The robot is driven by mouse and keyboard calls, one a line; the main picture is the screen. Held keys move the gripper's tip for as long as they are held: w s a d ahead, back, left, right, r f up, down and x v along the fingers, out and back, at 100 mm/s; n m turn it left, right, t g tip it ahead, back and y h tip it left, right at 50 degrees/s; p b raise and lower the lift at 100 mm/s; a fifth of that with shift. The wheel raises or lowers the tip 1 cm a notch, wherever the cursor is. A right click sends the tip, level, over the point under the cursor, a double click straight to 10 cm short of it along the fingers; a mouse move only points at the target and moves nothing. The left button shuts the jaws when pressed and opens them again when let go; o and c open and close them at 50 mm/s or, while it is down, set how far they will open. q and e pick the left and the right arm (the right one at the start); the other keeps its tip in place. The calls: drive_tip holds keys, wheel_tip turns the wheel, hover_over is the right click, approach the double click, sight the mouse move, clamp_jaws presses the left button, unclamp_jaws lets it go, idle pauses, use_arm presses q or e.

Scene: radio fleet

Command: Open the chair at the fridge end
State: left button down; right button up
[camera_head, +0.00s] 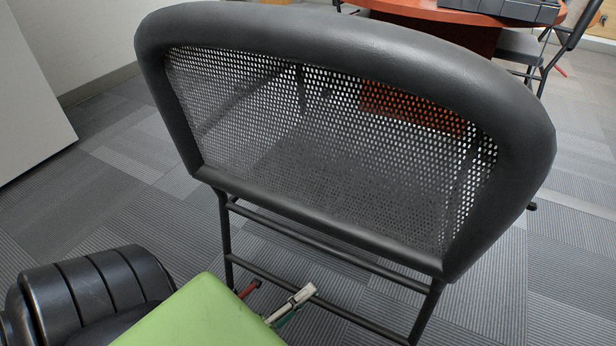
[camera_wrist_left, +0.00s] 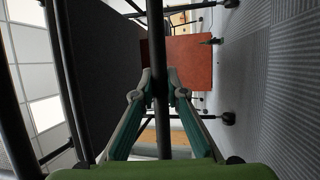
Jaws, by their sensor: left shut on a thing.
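A black folding chair (camera_head: 345,27) with a mesh back stands close in front of me, its back towards me in the head view. Its dark frame and a panel also show in the left wrist view (camera_wrist_left: 97,75). My left gripper (camera_head: 280,300) is low behind the chair, at a lower crossbar. In the left wrist view its two teal-sided fingers (camera_wrist_left: 160,85) are closed around a thin black bar (camera_wrist_left: 157,40) of the chair. The seat shows only dimly through the mesh, so how far it is folded I cannot tell. My right gripper is in neither view.
A round reddish-brown table (camera_head: 430,10) with a dark object (camera_head: 515,10) on it stands behind the chair. Another chair (camera_head: 525,50) is at the upper right. A pale panel (camera_head: 30,90) stands at the left. Grey carpet (camera_head: 70,200) lies clear between.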

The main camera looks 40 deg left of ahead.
use_arm(q)
drive_tip(key=shift+f, duration=0.1)
drive_tip(key=c, duration=2)
unclamp_jaws()
